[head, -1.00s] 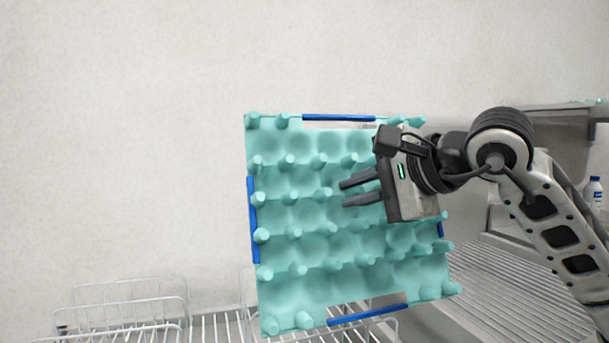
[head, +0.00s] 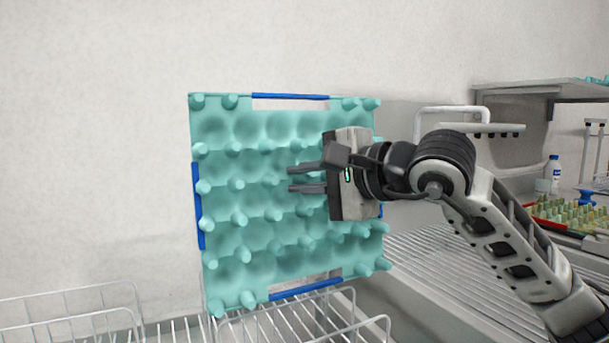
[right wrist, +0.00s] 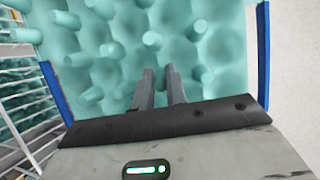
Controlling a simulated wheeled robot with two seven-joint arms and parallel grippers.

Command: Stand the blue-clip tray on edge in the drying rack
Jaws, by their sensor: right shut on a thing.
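The blue-clip tray (head: 240,205) is a teal, bumpy egg tray with blue clips along its edges. It stands nearly upright in the head view, its broad face toward me. My right gripper (head: 307,179) is shut on it, the two fingers lying close together against the tray face. The right wrist view shows the fingers (right wrist: 160,88) among the teal knobs (right wrist: 88,95). The drying rack (head: 290,322) of white wire is below, behind the tray's lower edge. I cannot tell whether the tray touches it. My left gripper is not in view.
A wire section (head: 70,315) stands at the lower left. A ribbed metal drainboard (head: 440,275) lies to the right, with a shelf (head: 540,88) above it.

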